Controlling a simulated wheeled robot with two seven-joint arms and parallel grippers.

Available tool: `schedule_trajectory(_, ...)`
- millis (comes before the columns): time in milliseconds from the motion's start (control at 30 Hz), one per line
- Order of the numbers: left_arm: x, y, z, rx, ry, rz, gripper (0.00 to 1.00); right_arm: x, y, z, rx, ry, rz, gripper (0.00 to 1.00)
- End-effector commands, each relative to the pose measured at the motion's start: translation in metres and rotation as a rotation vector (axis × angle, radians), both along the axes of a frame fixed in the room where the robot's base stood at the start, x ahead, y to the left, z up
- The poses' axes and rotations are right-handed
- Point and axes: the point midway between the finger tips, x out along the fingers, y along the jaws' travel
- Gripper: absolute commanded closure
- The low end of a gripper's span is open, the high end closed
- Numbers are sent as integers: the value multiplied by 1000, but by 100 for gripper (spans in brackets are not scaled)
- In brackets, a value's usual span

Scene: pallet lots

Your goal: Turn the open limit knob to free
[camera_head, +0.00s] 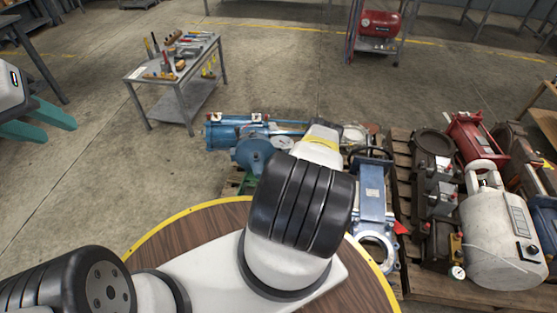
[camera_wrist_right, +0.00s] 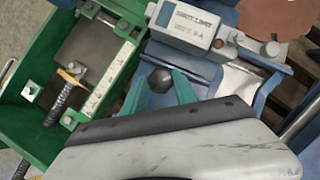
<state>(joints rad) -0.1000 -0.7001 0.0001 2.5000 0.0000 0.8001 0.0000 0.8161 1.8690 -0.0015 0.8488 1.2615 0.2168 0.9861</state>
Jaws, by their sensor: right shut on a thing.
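The open limit knob (camera_wrist_right: 160,79) is a dark, faceted knob in the right wrist view. My right gripper (camera_wrist_right: 161,88) has its two teal fingers on either side of the knob and is shut on it. Just above is a grey block (camera_wrist_right: 187,24) with a label that seems to read "LIMIT"; its smaller line is hard to read. The knob's pointer or setting cannot be made out. In the head view, my right arm hides the knob and right gripper. My left gripper (camera_head: 40,121) is at the left edge, fingers apart, empty, over bare floor.
A green housing (camera_wrist_right: 50,115) with a threaded rod lies left of the knob. A blue valve assembly (camera_head: 372,190) lies on the pallet beyond my arm. A second pallet (camera_head: 402,150) at right holds several machine parts. A tool cart (camera_head: 135,76) stands at back left. Floor between is clear.

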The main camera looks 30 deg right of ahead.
Motion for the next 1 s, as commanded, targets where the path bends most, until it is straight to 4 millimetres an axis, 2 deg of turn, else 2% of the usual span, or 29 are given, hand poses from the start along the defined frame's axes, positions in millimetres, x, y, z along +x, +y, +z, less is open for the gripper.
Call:
schedule_trajectory(500, 0, 0, 0, 0, 0, 0, 64, 0, -4, -1, 19, -12, 321, 100)
schedule_trajectory(1000, 0, 0, 0, 0, 0, 0, 64, 0, -5, 0, 32, -21, 482, 100)
